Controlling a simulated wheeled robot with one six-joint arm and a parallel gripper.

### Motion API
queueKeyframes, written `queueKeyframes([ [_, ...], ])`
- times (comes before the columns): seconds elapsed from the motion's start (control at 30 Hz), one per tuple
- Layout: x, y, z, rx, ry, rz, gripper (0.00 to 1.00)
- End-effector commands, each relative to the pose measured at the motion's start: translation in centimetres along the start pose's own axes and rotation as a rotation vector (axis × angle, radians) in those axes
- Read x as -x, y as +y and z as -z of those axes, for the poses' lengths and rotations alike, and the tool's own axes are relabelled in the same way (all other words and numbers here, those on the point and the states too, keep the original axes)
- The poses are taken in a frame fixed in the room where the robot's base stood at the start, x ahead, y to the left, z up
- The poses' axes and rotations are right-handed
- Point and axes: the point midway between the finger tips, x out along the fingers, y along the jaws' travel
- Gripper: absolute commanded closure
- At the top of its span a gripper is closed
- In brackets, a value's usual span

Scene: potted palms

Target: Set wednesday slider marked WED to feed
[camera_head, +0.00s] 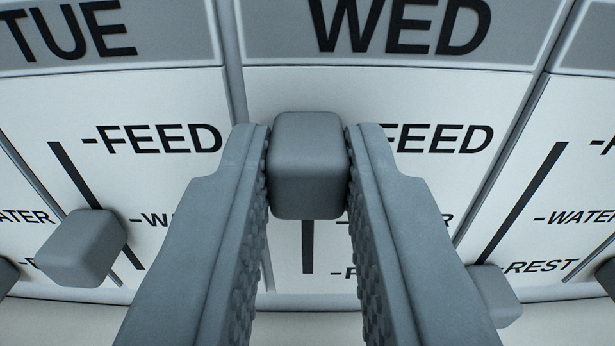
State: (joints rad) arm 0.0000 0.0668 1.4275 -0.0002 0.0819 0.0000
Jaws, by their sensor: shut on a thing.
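The WED slider (308,165) is a grey rounded block in the middle of the view, under the black WED label (400,24). My gripper (308,170) is shut on it, with one finger on its left side and one on its right. The slider is level with the upper FEED mark (440,139) of its column. Its slot (308,245) shows as a dark line below it. The gripper fingers partly cover the lower marks of this column.
At left, the TUE slider (83,248) sits below its FEED mark, near the middle mark. At right, another slider (495,295) sits low, by a REST mark (545,267). More sliders show at both edges. Raised dividers (508,150) separate the columns.

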Motion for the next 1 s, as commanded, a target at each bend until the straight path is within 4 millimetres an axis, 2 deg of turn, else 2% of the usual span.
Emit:
queueKeyframes([
  [0.23, 0.1, 0.0, 0.6, 0.0, 0.01, 0.0, 1.0],
  [0.27, 0.1, 0.0, 0.6, 0.0, 0.01, 0.0, 0.79],
  [0.37, 0.1, 0.0, 0.6, 0.0, 0.01, 0.0, 0.59],
  [0.73, 0.4, 0.0, 0.4, 0.0, 0.006, 0.0, 0.58],
  [0.87, 1.6, 0.0, 0.5, 0.0, 0.008, 0.0, 0.58],
  [1.0, 3.7, 0.0, 0.5, 0.0, 0.008, 0.0, 0.58],
])
